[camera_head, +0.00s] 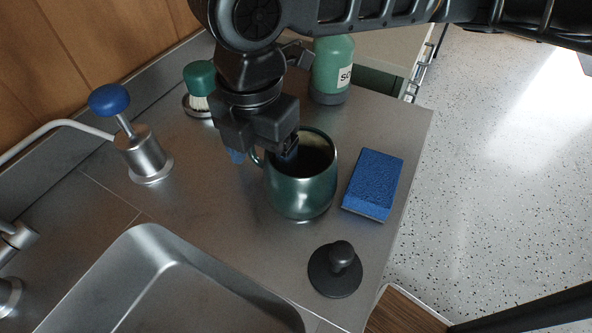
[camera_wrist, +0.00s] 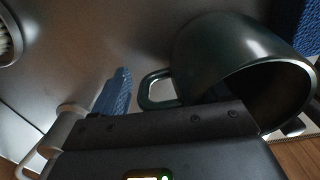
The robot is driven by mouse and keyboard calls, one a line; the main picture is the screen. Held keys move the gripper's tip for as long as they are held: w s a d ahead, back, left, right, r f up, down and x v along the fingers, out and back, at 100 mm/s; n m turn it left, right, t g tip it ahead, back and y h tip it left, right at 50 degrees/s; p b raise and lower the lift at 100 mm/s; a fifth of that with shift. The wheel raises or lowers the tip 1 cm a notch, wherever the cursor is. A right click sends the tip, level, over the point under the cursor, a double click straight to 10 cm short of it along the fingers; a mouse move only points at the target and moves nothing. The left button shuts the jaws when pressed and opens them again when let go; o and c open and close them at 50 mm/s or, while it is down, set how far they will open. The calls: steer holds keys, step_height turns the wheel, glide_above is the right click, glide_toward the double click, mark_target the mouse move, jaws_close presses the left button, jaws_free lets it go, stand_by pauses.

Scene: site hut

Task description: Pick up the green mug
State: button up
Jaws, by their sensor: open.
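The dark green mug (camera_head: 302,192) stands upright on the metal counter, its mouth open upward and its handle (camera_head: 257,157) toward the left. It also shows in the wrist view (camera_wrist: 225,50), with its handle (camera_wrist: 146,92) beside a blue fingertip (camera_wrist: 116,90). My gripper (camera_head: 262,156) is open over the mug's left side. One blue fingertip is left of the handle, outside the mug. The other appears at or inside the mouth; its lower end is hidden in the head view, and the gripper body hides it in the wrist view. I cannot tell whether either finger touches the mug.
A blue sponge (camera_head: 374,183) lies right of the mug, and a black knobbed disc (camera_head: 335,271) is in front. A green soap bottle (camera_head: 333,72) and green-topped brush (camera_head: 199,88) stand behind. A blue-knobbed pump (camera_head: 143,152) and sink (camera_head: 165,290) are left. The counter's right edge is near.

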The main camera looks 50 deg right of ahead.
jaws_close()
stand_by(0.6)
steer(key=shift+r, duration=0.1)
step_height(320, 180, up, 10)
steer(key=shift+p, duration=0.6)
